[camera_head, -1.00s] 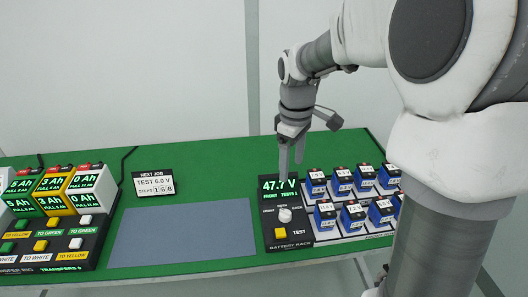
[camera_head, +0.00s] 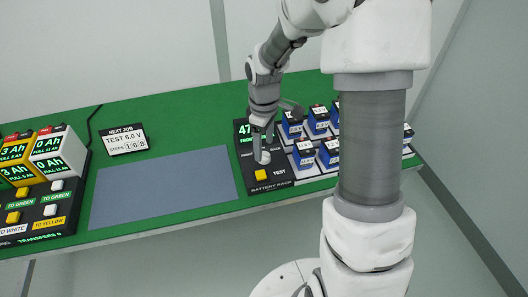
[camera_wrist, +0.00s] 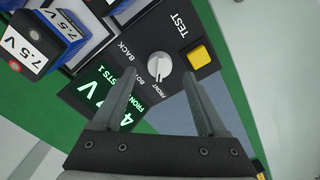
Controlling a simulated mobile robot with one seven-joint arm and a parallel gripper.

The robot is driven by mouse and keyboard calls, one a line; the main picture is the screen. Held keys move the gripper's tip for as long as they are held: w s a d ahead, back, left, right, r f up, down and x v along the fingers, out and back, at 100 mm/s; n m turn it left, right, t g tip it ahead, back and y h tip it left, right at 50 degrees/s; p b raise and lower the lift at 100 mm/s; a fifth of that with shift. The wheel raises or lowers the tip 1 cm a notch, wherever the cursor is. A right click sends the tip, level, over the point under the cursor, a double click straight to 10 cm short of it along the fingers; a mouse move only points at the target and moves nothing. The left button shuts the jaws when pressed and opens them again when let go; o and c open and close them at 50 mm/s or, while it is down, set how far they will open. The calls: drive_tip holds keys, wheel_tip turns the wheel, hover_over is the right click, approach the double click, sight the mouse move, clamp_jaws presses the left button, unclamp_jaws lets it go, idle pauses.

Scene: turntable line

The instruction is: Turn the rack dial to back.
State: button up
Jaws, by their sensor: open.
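The rack dial is a white round knob on the black battery rack panel; in the wrist view the dial (camera_wrist: 160,63) shows between and beyond my open fingertips. FRONT and BACK labels are printed beside it, with the middle label partly hidden. The rack display (camera_wrist: 110,92) is partly hidden by a finger, with part of "TESTS 1" readable. In the head view my gripper (camera_head: 262,148) is down over the dial (camera_head: 263,157), which it partly covers. I cannot tell whether the fingers touch it.
A yellow TEST button (camera_wrist: 198,57) sits close to the dial. Blue batteries (camera_head: 304,153) stand in rows just right of the panel. A grey mat (camera_head: 160,187) lies left of it, with a NEXT JOB sign (camera_head: 125,140) and transfer rig (camera_head: 40,210) farther left.

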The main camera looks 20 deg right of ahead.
sight(264, 156)
drive_tip(key=shift+f, duration=1.45)
drive_tip(key=shift+c, duration=0.2)
clamp_jaws()
